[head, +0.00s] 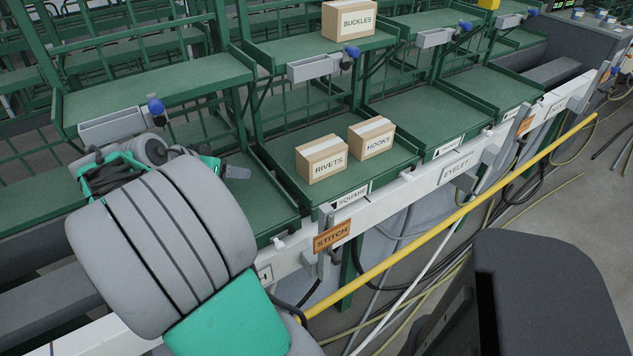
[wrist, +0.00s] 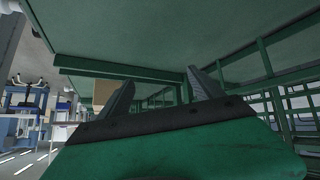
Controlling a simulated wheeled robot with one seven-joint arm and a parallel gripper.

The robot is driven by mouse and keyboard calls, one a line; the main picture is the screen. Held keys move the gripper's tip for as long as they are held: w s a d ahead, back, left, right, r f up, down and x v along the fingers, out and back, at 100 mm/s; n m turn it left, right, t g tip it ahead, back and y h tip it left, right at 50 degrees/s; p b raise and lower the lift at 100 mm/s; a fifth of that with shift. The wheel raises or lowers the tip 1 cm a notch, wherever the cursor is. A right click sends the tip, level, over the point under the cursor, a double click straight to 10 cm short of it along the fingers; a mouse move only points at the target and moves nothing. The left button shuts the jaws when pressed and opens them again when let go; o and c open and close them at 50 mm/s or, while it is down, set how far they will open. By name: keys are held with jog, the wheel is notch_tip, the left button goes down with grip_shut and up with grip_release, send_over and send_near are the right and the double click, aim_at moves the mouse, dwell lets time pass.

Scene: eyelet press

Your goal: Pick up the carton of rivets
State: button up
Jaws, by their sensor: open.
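The carton of rivets (head: 322,159) is a small brown box with pale tape, labelled RIVETS. In the head view it stands upright on the lower green shelf, in the bay marked SQUARE. The HOOKS carton (head: 372,138) stands just right of it. My gripper (wrist: 161,77) is open, with nothing between its two dark fingers. In the head view my arm is at the left, and its gripper end, partly hidden, lies left of the cartons and apart from them. A tan box face (wrist: 103,92) shows beside the left finger in the wrist view; its label cannot be read.
A BUCKLES carton (head: 349,20) stands on the upper shelf (head: 300,49). Green mesh dividers and posts separate the bays. A white rail (head: 420,184) and a yellow pipe (head: 440,231) run along the front. The bay right of HOOKS (head: 428,112) is clear.

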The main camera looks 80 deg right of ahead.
aim_at(303, 161)
jog(key=shift+o, duration=0.8)
jog(key=s+d+f+m+g, duration=0.1)
jog(key=s+d, duration=0.1)
jog(key=s+d+m+g+b, duration=0.1)
jog(key=s+d, duration=0.1)
jog(key=s, duration=0.1)
jog(key=s+d+f+m+g, duration=0.1)
jog(key=s+d+m, duration=0.1)
jog(key=shift+s+d+f+g+h+b, duration=0.1)
jog(key=shift+s+f+g+h+b, duration=0.2)
jog(key=shift+s+h+b, duration=0.1)
jog(key=shift+o, duration=0.2)
jog(key=s+d+m+g, duration=0.1)
jog(key=s, duration=0.1)
jog(key=s+d+r+m+g, duration=0.1)
jog(key=s, duration=0.2)
jog(key=s+m+g+b, duration=0.1)
jog(key=s+m, duration=0.1)
jog(key=shift+s+d+r+g, duration=0.25)
jog(key=shift+s+d+g, duration=0.1)
jog(key=shift+d+g, duration=0.05)
jog(key=shift+s+d, duration=0.15)
jog(key=shift+s, duration=0.05)
jog(key=x, duration=0.7)
jog(key=shift+w+d+f, duration=0.25)
jog(key=shift+w, duration=0.05)
grip_shut()
jog(key=shift+r, duration=0.2)
